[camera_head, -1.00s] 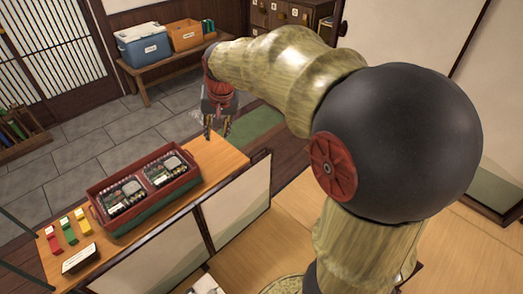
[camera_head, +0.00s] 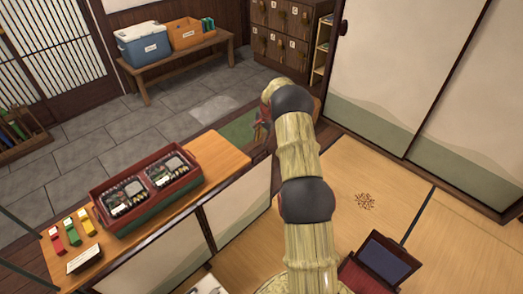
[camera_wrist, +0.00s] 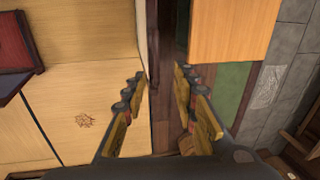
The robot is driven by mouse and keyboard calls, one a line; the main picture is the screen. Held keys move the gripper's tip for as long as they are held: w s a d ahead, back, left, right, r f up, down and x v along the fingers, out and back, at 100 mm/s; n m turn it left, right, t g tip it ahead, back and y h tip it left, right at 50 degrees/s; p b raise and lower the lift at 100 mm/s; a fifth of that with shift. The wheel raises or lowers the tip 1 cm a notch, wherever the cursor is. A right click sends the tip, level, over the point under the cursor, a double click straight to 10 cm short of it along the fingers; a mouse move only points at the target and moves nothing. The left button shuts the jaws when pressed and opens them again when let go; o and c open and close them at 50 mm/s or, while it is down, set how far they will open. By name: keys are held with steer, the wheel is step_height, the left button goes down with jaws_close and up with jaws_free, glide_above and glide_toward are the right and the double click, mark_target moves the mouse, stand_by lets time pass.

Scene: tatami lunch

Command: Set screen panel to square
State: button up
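The low screen panel (camera_head: 237,200), pale with a dark frame, stands along the front of the wooden counter (camera_head: 217,160). Its far end lies close to my arm, which partly hides that area. My gripper is beyond the counter's far right corner in the head view, mostly hidden behind my arm. In the wrist view my gripper (camera_wrist: 160,82) is open, pointing down, with nothing clearly between its fingers. A dark upright edge (camera_wrist: 165,40) shows ahead between the fingertips; I cannot tell whether it is the panel's edge or how near it is.
A red bento tray (camera_head: 118,230) and coloured tags stand on the counter. Tatami (camera_head: 370,180) lies to the right, with a dark-backed seat (camera_head: 388,258) near the front. A bench with a blue cooler (camera_head: 143,43) is at the back. Sliding doors (camera_head: 400,60) close the right side.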

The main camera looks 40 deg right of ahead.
steer(key=f, duration=0.2)
steer(key=f+b, duration=0.1)
steer(key=f, duration=0.2)
steer(key=w+d+f, duration=0.1)
steer(key=f, duration=0.2)
steer(key=shift+b, duration=0.4)
steer(key=shift+w+f, duration=0.15)
steer(key=shift+f, duration=0.6)
steer(key=shift+c, duration=0.5)
jaws_close()
